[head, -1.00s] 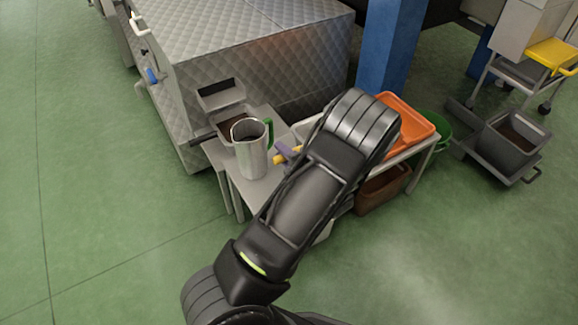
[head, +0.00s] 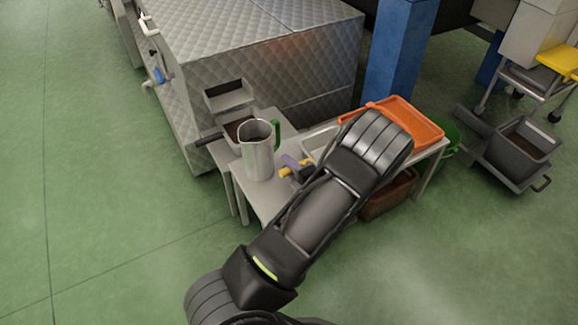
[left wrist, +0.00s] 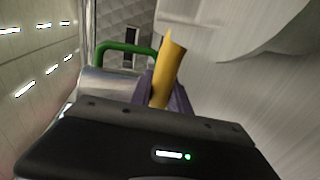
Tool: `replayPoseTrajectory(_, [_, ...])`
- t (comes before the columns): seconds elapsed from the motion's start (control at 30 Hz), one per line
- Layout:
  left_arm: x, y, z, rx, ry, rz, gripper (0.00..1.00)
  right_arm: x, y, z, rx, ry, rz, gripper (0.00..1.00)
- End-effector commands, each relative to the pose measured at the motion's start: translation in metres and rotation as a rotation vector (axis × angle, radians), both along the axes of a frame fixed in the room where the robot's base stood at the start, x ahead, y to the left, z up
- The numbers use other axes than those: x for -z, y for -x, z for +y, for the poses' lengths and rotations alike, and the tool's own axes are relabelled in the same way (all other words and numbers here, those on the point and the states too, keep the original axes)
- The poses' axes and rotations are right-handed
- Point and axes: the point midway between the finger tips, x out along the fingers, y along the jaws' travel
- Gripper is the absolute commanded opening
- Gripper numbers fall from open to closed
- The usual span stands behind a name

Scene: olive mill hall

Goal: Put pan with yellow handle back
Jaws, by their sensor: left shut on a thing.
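My left gripper (head: 293,167) has purple fingers and is over the pale grey table, just right of the metal jug. It is shut on the yellow handle (head: 285,172). In the left wrist view the yellow handle (left wrist: 169,68) stands up between the purple fingers (left wrist: 178,98). The body of the pan cannot be made out; my left arm covers much of the table in the head view. A pale curved surface fills the right of the wrist view; I cannot tell whether it is pan or table. My right gripper is not in view.
The metal jug (head: 257,160) with a green handle stands close left of the gripper. A grey bin (head: 230,97) is behind it. An orange crate (head: 415,122) and a white tray (head: 318,140) are further right. A quilted metal machine (head: 240,60) and a blue pillar (head: 402,50) stand behind.

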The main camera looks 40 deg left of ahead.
Motion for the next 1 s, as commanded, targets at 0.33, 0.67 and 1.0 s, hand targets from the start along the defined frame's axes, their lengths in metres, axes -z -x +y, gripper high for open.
replayPoseTrajectory(0.33, [0.001,0.0,0.0,0.0,0.0,0.0,0.43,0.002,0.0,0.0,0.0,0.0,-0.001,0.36])
replayPoseTrajectory(0.67, [-0.002,0.0,0.0,0.0,0.0,0.0,0.44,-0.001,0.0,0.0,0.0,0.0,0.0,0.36])
replayPoseTrajectory(1.0, [-0.014,0.012,-0.044,0.003,0.001,0.001,0.44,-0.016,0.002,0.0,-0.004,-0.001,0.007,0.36])
